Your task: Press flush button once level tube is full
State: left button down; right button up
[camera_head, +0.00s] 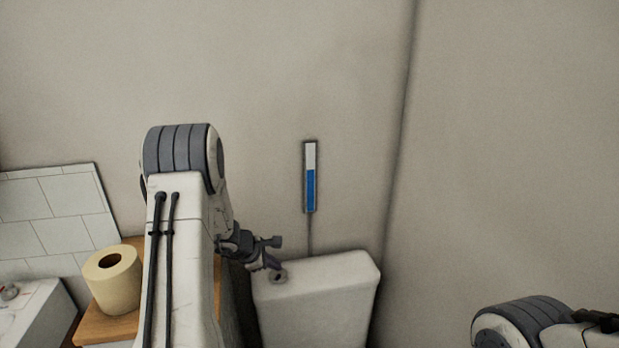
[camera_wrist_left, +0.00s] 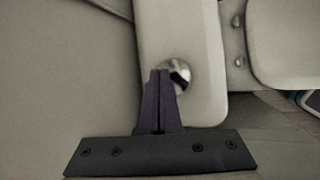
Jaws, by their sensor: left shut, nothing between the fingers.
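The level tube (camera_head: 310,178) is on the wall above the toilet cistern (camera_head: 330,285). Blue fills a little over half of it, with a pale part above. The flush button (camera_head: 279,277) is a round metal piece on the left of the cistern lid. It also shows in the left wrist view (camera_wrist_left: 179,73), partly covered by my fingers. My left gripper (camera_head: 276,262) is shut and empty, with its fingertips close over the button. I cannot tell whether they touch it. In the left wrist view its fingers (camera_wrist_left: 160,75) are together. My right gripper is not in view.
A toilet paper roll (camera_head: 112,280) stands on a wooden top (camera_head: 103,328) at the left. A white basin (camera_head: 30,315) is at the far left. Part of my right arm shows at the lower right. The wall behind the cistern is bare around the tube.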

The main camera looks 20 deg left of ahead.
aim_at(276, 275)
pick_arm(q)
notch_tip(276, 275, up, 5)
jog(key=p, duration=0.3)
jog(key=shift+r+p, duration=0.15)
jog(key=shift+p, duration=0.15)
dwell(0.4)
jog(key=s+d+r+m+g+h, duration=0.1)
jog(key=s+d+r+m+g, duration=0.25)
jog(key=d, duration=0.65)
jog(key=s+d+r+m+h, duration=0.1)
jog(key=s+d+r+m, duration=0.25)
jog(key=d+m, duration=0.45)
jog(key=s+d+r+m+g+h, duration=0.1)
jog(key=s+d+r+m, duration=0.25)
jog(key=d, duration=0.75)
jog(key=s+d+r+m+g+y, duration=0.1)
jog(key=s+m+y, duration=0.1)
jog(key=s+m, duration=0.6)
jog(key=s+d+r+m+g+y, duration=0.1)
jog(key=s+m+y, duration=0.1)
jog(key=s+m, duration=0.6)
jog(key=s, duration=0.5)
jog(key=shift+s+d, duration=0.35)
